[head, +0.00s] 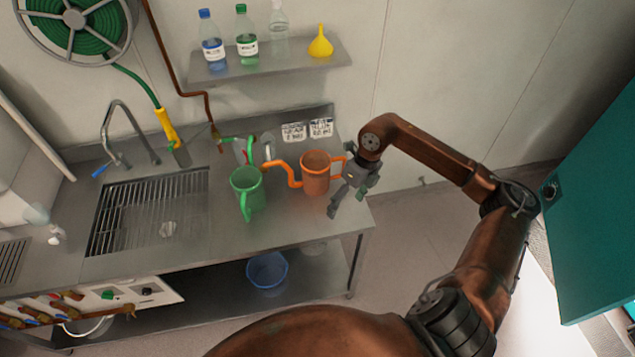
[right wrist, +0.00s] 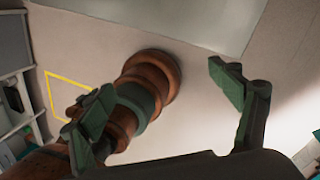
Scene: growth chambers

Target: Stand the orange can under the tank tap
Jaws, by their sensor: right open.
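The orange can (head: 315,176) stands upright on the steel bench, its spout pointing left and its handle on the right. My right gripper (head: 347,198) is just right of the can, near its handle, with fingers pointing down. I cannot tell whether it touches the handle. In the right wrist view the right gripper (right wrist: 157,92) is open, with no can between its fingers. A small grey tap (head: 268,146) shows at the back of the bench, left of the orange can; I cannot tell whether it is the tank tap. No tank is clearly seen. My left gripper is out of view.
A green can (head: 247,188) stands close left of the orange can's spout. A sink (head: 150,215) with a tall faucet (head: 135,130) is further left. A wall shelf (head: 270,68) holds bottles and a yellow funnel (head: 320,43). The bench front right is clear.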

